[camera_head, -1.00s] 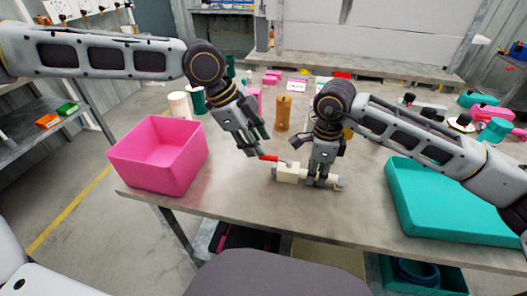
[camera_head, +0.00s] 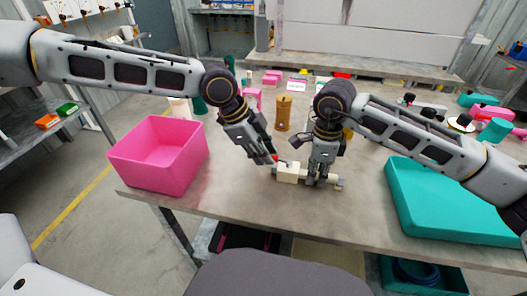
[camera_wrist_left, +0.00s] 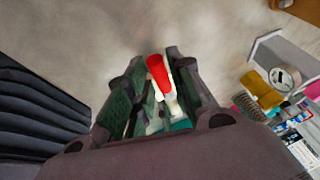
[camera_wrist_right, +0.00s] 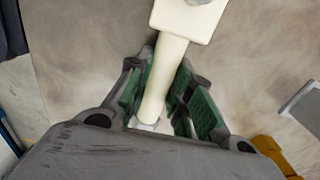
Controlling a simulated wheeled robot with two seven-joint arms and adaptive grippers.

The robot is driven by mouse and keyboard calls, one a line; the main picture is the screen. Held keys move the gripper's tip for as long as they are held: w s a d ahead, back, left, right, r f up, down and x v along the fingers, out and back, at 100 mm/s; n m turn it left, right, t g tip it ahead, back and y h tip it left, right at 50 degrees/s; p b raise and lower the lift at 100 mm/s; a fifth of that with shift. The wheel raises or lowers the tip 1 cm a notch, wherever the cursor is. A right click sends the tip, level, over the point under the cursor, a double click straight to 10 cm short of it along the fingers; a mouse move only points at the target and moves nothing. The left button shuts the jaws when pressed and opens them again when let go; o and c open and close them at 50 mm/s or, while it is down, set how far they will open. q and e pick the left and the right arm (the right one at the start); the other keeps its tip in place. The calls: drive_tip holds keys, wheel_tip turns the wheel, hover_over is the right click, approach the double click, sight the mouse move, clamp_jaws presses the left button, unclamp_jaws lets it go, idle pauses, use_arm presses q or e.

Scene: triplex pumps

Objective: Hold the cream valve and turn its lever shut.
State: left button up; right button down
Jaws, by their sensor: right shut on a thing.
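The cream valve (camera_head: 287,174) lies at the near middle of the table, its pipe running left to right. In the right wrist view, my right gripper (camera_wrist_right: 161,85) is shut on the valve's cream pipe (camera_wrist_right: 167,65), with the thicker body (camera_wrist_right: 187,18) beyond the fingers. My left gripper (camera_head: 273,159) is tilted down at the valve's left end. In the left wrist view, the red lever (camera_wrist_left: 158,73) stands between the fingers of my left gripper (camera_wrist_left: 157,75), which look open around it. In the head view those fingers mostly hide the lever.
A pink bin (camera_head: 155,170) stands at the table's left edge and a teal tray (camera_head: 440,205) on the right. A brown cylinder (camera_head: 283,113) and several pink parts stand behind the valve. Bare table lies in front of the valve.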

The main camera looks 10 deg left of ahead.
use_arm(q)
clamp_jaws()
